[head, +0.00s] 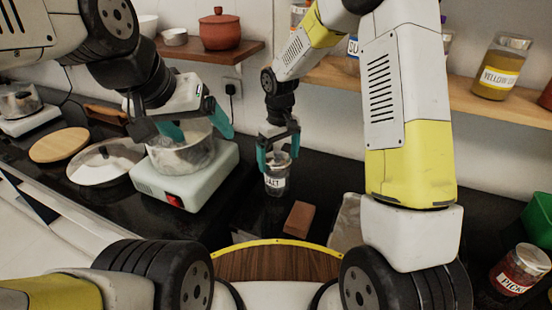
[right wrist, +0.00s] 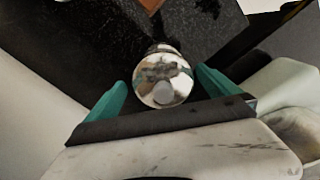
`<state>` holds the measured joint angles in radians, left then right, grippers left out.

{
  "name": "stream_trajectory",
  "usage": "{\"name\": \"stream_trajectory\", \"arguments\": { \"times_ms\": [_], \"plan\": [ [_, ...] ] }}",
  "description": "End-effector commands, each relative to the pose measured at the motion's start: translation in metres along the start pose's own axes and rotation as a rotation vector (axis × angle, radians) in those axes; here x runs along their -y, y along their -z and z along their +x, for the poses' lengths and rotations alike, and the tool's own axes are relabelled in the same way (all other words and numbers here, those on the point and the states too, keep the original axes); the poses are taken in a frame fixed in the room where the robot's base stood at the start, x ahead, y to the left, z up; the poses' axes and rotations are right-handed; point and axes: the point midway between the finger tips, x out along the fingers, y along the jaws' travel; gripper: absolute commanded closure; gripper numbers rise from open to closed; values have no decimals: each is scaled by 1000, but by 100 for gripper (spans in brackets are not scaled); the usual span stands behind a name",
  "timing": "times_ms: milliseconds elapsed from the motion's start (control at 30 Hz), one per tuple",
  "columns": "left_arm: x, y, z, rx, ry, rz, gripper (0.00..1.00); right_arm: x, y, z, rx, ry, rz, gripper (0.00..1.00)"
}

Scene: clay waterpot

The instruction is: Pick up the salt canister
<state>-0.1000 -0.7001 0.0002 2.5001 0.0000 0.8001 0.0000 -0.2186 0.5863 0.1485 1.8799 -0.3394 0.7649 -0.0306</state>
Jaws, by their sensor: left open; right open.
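The salt canister (head: 275,182) stands upright on the dark counter, a small clear jar with a white label reading SALT. My right gripper (head: 279,158) is above it, pointing down, with its teal fingers open on either side of the canister's top. In the right wrist view the canister's shiny round lid (right wrist: 163,82) sits between the open fingers (right wrist: 160,92), with gaps visible on both sides. My left gripper (head: 198,128) is open over the pot on the hot plate, with no canister in it.
A metal pot (head: 182,155) sits on a white hot plate (head: 190,187) left of the canister. A reddish-brown block (head: 298,217) lies on the counter in front. A glass lid (head: 107,162) and a round wooden board (head: 58,145) lie further left. Shelves (head: 460,92) run along the wall.

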Motion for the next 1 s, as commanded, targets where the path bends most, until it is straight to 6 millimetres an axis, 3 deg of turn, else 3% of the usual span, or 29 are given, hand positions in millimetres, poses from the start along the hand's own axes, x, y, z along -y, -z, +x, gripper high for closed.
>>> {"name": "stream_trajectory", "arguments": {
  "times_ms": [300, 567, 1000],
  "plan": [
    [0, 0, 0, 0, 0, 0, 17, 4, 1, 43, 2, 0, 0, 0],
    [0, 0, 0, 0, 0, 0, 17, 4, 2, 45, 0, 0, 0, 0],
    [0, 0, 0, 0, 0, 0, 17, 4, 2, 44, 0, 0, 1, 84]
  ]
}}
